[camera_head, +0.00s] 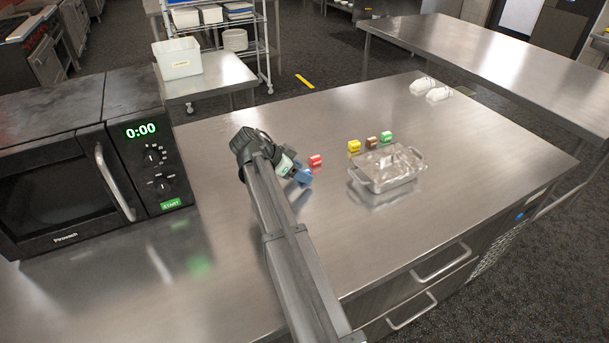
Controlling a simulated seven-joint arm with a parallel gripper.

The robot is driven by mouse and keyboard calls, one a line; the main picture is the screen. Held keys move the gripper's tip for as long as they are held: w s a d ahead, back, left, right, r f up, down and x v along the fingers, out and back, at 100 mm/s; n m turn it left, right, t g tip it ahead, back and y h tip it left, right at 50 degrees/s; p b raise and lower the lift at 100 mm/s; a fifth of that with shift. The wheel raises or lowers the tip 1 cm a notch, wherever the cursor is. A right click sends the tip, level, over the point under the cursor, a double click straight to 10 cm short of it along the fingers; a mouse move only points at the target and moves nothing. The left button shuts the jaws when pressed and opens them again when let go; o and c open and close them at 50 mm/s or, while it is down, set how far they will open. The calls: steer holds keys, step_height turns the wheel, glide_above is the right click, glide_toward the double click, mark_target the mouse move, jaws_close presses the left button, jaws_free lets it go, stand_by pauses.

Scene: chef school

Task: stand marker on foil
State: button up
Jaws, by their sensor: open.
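Small coloured blocks with pale lettering stand on the steel counter (345,270): a red one (316,160), a yellow one (354,146), a brown one (371,142) and a green one (386,137). I cannot tell which of them is the marker, and the lettering is too small to read. A shiny, foil-like covered tray with handles (388,168) sits right of the red block and in front of the other three. My gripper (302,177) is open, low over the counter, just left of and nearer than the red block. Blue shows at its fingers; its nature is unclear.
A black microwave (60,180) reading 0:00 stands at the left. Two white objects (431,90) lie at the counter's far right. The counter is clear between the microwave and my arm, and right of the tray. Another steel table (480,55) stands behind.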

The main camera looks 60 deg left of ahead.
steer(key=shift+w+f, duration=0.3)
steer(key=shift+c, duration=0.2)
jaws_close()
